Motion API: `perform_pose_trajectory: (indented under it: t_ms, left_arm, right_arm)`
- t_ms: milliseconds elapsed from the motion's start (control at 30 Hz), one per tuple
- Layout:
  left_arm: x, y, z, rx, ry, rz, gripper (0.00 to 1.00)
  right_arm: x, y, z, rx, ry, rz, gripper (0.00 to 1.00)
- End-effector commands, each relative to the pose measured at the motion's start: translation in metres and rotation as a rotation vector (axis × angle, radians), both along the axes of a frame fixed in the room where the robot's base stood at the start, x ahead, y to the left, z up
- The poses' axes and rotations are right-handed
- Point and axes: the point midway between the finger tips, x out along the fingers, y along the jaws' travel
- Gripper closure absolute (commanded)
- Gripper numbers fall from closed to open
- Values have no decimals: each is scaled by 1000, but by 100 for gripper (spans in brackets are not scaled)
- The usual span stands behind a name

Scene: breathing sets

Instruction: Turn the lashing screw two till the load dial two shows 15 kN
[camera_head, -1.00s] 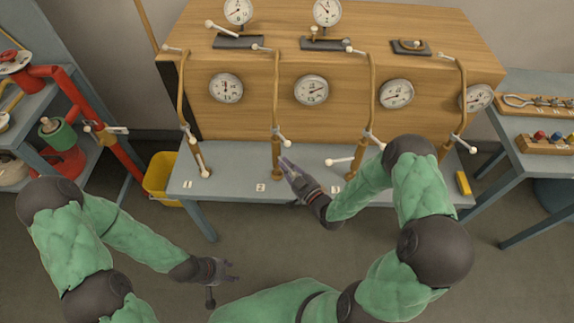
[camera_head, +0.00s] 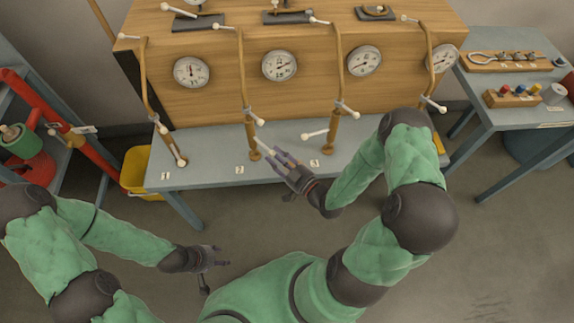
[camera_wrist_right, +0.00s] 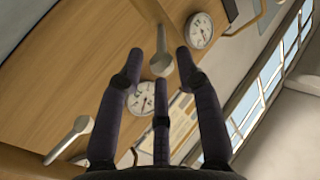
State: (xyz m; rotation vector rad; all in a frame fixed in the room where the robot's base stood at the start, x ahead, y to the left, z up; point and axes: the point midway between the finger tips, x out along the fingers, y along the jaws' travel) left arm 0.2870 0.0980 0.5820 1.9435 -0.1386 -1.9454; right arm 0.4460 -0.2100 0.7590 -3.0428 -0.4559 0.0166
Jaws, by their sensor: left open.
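Lashing screw two (camera_head: 254,148) stands upright behind the "2" label on the bench, with a pale bar low on it and a white-ended handle (camera_head: 254,117) above. Load dial two (camera_head: 279,66) is on the wooden front above; its reading is too small to tell. My right gripper (camera_head: 281,160) is just right of the screw's lower end, fingers spread and seemingly empty. In the right wrist view its fingers (camera_wrist_right: 160,85) are apart, with a pale lever (camera_wrist_right: 162,62) showing beyond them; contact cannot be told. My left gripper (camera_head: 222,256) is open and empty, low in front of the bench.
Similar screws stand at either side, at labels 1 (camera_head: 165,176) and 3 (camera_head: 315,163); a white-ended bar (camera_head: 314,134) sticks out near the right gripper. A yellow bucket (camera_head: 135,170) stands left of the bench. A side table (camera_head: 510,125) is at right. Floor in front is clear.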

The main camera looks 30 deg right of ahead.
Motion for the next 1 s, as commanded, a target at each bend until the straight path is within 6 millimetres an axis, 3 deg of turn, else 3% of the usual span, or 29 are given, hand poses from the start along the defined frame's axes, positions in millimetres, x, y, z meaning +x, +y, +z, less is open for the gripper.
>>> perform_pose_trajectory:
  t_ms: [200,400,1000]
  left_arm:
    - [0,0,0,0,0,0,52]
    - [0,0,0,0,0,0,52]
    - [0,0,0,0,0,0,52]
  right_arm:
    - [-30,-10,-1,0,2,-4,65]
    - [-44,-14,0,-1,0,-2,65]
    - [-47,-14,0,-1,-1,0,65]
